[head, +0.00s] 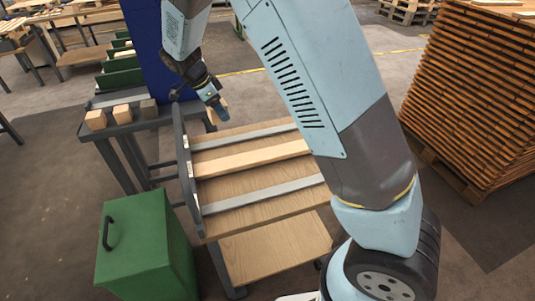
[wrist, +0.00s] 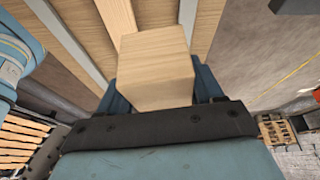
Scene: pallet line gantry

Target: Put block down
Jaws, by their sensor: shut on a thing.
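My gripper (head: 216,106) is shut on a pale wooden block (wrist: 153,68) in the wrist view. The block sits between the blue-grey fingers (wrist: 160,88), which show at either side of its lower part. In the head view the gripper hangs over the far left corner of the wooden cart top (head: 265,183), and only a small part of the block shows beside the fingers. Whether the block touches the cart top cannot be told.
The cart top carries a pale plank (head: 250,159) and grey strips (head: 265,193). Three blocks (head: 96,119) stand on a grey side bench (head: 100,133) at left. A green box (head: 140,235) stands front left. A tall stack of brown boards (head: 480,90) is at right.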

